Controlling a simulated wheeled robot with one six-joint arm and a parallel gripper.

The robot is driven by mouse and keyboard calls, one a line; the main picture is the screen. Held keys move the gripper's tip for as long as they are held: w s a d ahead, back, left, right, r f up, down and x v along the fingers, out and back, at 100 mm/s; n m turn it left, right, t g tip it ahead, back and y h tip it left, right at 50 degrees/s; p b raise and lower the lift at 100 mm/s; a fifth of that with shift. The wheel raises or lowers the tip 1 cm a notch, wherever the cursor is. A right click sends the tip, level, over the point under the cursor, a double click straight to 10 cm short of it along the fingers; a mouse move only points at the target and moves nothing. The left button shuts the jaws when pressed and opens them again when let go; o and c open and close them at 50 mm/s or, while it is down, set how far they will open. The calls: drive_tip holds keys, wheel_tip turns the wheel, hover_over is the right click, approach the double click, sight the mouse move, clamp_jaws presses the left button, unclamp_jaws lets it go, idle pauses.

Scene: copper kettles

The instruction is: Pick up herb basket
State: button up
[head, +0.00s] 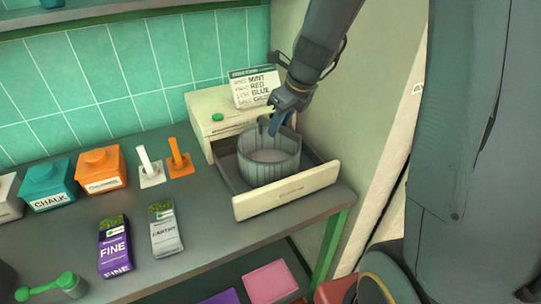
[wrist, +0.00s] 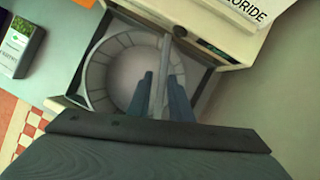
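The herb basket appears to be the round grey slatted tub (head: 268,165) standing upright in the pulled-out drawer (head: 285,196). From above, its pale inside (wrist: 125,72) looks empty. A thin grey bar, apparently its handle (wrist: 165,50), runs across the right part of the tub in the wrist view. My gripper (head: 274,130) reaches down at the tub's back edge. In the wrist view, its blue fingers (wrist: 160,85) stand apart, one on each side of the bar, with a small gap showing. Their contact lower down is hidden.
The drawer belongs to a cream box (head: 225,115) bearing a sign card (head: 254,88). A wall is close on the right.

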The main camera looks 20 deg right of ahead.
drive_tip(key=shift+d+x, duration=0.15)
drive_tip(key=shift+x, duration=1.2)
drive_tip(key=shift+d+x, duration=0.15)
drive_tip(key=shift+x, duration=1.25)
drive_tip(key=shift+s, duration=0.2)
clamp_jaws()
